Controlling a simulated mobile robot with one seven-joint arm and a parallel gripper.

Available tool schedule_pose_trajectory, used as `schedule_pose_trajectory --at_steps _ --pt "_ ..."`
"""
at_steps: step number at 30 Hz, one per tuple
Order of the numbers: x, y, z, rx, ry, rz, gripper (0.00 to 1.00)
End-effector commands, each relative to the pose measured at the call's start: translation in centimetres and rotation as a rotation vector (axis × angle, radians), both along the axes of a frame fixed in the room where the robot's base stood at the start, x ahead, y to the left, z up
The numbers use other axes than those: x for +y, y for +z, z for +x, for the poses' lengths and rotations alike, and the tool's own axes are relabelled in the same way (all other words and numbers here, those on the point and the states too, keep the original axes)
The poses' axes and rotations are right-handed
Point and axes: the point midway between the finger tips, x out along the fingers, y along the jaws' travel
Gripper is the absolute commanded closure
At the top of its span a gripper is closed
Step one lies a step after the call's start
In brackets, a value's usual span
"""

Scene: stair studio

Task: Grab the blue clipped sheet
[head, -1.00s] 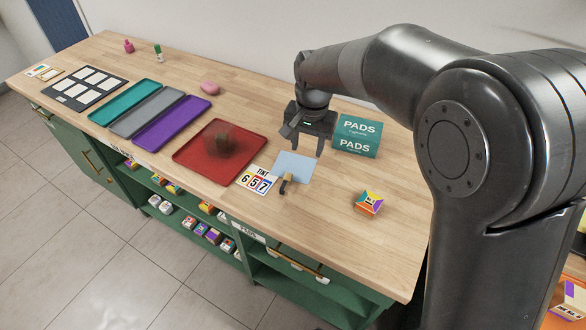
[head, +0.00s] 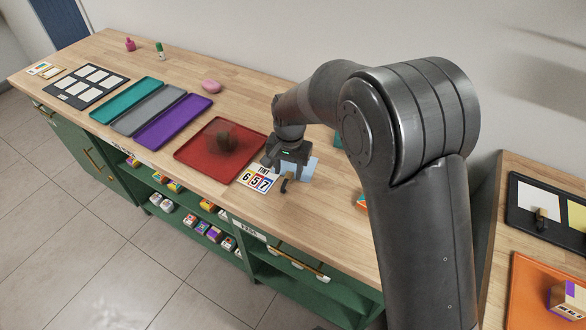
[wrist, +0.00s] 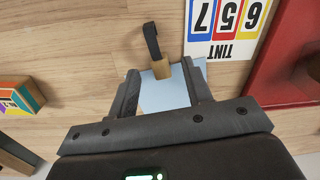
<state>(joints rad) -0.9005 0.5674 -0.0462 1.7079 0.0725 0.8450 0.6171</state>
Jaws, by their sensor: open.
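The light blue sheet (head: 309,170) lies on the wooden counter, partly hidden under my gripper. It also shows in the wrist view (wrist: 165,96), between my fingers. A clip with a tan block (wrist: 161,68) and a black curved handle (wrist: 151,40) sits at the sheet's edge; the black part shows in the head view (head: 287,182). My gripper (head: 282,172) is open above the sheet. In the wrist view the fingers (wrist: 160,78) stand either side of the sheet and the tan block, with nothing gripped. I cannot tell the exact height of the fingertips.
A TINT 657 card (head: 258,179) lies just left of the clip. A red tray (head: 205,162) with a dark blurred thing (head: 225,142) is further left. An orange box (head: 361,202) stands to the right. A second counter with an orange tray (head: 530,300) is at far right.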

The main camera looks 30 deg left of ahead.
Motion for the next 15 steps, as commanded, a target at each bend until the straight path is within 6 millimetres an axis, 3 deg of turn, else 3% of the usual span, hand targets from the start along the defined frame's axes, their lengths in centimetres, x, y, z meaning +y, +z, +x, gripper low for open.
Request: schedule_pose_trajectory --at_steps 5,12,15 --pt "0.0 -2.5 0.0 0.002 -0.001 -0.002 0.55" --pt "0.1 -2.6 0.1 0.0 -0.001 0.0 0.55" --pt "0.1 -2.6 0.1 0.0 0.0 0.0 0.64"
